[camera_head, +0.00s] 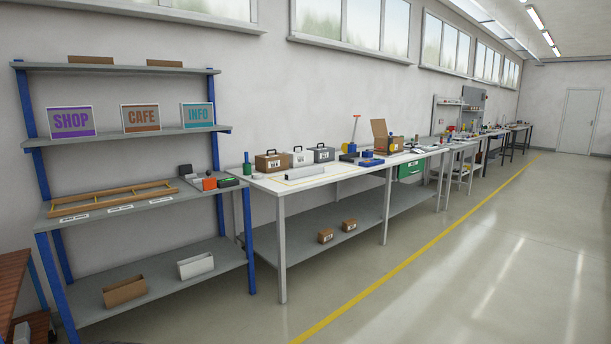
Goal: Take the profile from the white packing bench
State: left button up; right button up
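The white packing bench (262,182) stands against the wall right of the blue-legged shelf, some way ahead of me. A light grey bar that looks like the profile (305,173) lies flat near the bench's front edge, within a thin yellow outline on the top. It is small in view, so its details cannot be told. Nothing is seen holding it. Neither of my grippers is in view.
A blue-legged shelf (133,204) with SHOP, CAFE and INFO signs stands at left. Behind the bar are several handled boxes (270,162); an open carton (386,142) is further right. The floor (440,270) right of the yellow line is clear.

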aim_at(302, 173)
jog(key=z, duration=0.6)
jog(key=i, duration=4.35)
jog(key=u, duration=0.7)
